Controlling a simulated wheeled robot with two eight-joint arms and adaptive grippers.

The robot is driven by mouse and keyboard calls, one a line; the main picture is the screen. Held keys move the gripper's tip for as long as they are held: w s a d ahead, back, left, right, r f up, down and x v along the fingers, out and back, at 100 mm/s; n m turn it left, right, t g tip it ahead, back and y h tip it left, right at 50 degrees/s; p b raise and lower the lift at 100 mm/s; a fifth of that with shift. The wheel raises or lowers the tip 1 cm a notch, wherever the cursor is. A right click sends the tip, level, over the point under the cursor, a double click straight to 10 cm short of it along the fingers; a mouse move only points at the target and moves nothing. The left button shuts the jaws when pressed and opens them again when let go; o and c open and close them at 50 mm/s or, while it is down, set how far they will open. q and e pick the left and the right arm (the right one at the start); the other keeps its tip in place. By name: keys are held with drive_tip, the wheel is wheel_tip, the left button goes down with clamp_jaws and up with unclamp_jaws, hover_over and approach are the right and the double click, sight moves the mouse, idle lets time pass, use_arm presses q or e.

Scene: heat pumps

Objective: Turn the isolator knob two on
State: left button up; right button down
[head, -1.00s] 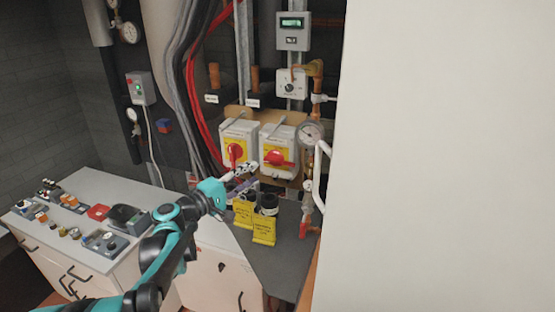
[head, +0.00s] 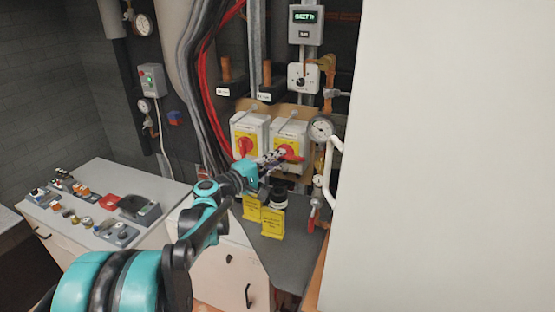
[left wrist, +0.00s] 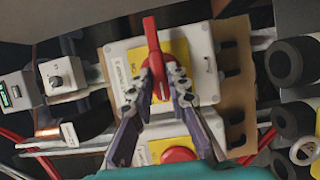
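Two white isolator boxes with yellow plates and red knobs hang side by side on a tan board. In the head view, the left box (head: 238,127) has its red knob (head: 245,147) roughly upright. The right box (head: 290,130) has its red knob (head: 288,151) lying roughly level, partly behind my gripper. My left gripper (head: 278,157) is at the right box. In the left wrist view, my gripper (left wrist: 160,77) is open, with one fingertip on each side of this knob's red handle (left wrist: 152,48). Contact cannot be told. My right gripper is not in view.
Yellow tags (head: 271,222) and black cylinders (head: 279,198) are below the boxes. A pressure gauge (head: 321,128) and pipes stand close on the right. A large pale panel (head: 450,150) fills the right side. A white cabinet (head: 95,175) with controls is at the left.

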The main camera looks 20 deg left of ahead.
use_arm(q)
clamp_jaws()
drive_tip(key=shift+d+r+m+g+y+p, duration=0.15)
drive_tip(key=shift+m+g+y+p, duration=0.75)
drive_tip(key=shift+m, duration=1.35)
drive_tip(key=shift+d+r+m+g+y+p, duration=0.15)
drive_tip(key=shift+m+g+y+p, duration=0.3)
drive_tip(key=shift+m+y, duration=1.35)
drive_tip(key=shift+d+r+m+g+y+p, duration=0.15)
drive_tip(key=shift+m+g+y+p, duration=0.55)
drive_tip(key=shift+m, duration=2.05)
drive_tip(key=shift+t, duration=0.25)
drive_tip(key=o, duration=0.8)
unclamp_jaws()
drive_tip(key=shift+s, duration=0.15)
